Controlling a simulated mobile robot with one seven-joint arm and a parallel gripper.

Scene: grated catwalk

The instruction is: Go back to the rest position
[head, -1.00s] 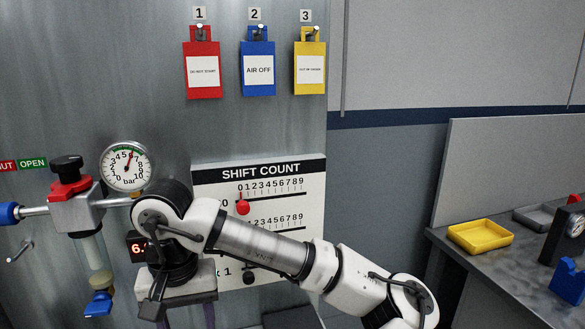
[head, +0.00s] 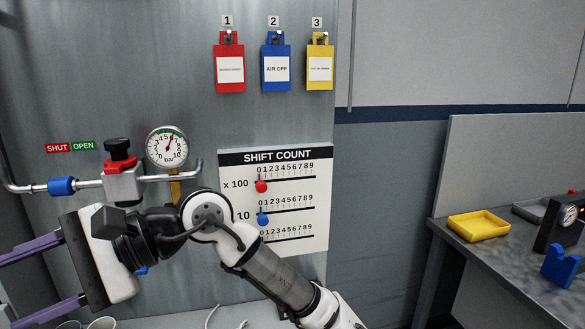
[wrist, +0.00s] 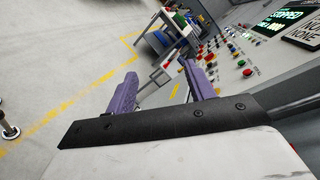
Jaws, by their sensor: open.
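My gripper (head: 22,282) is at the lower left of the head view, its two purple fingers spread apart and pointing left. It is in front of the grey panel, below the pipe and valve, with nothing between the fingers. The wrist view shows the purple fingers (wrist: 160,85) apart and empty, with open floor and a distant console beyond them. My white and grey arm reaches from the lower right and bends in front of the shift count board (head: 318,200), hiding its lower left part.
A valve with a red collar (head: 122,164) and a pressure gauge (head: 167,147) sit just above my gripper. Red (head: 230,70), blue (head: 276,70) and yellow (head: 320,69) tags hang on hooks. A bench with a yellow tray (head: 479,227) stands right. Cups (head: 100,323) are at the bottom left.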

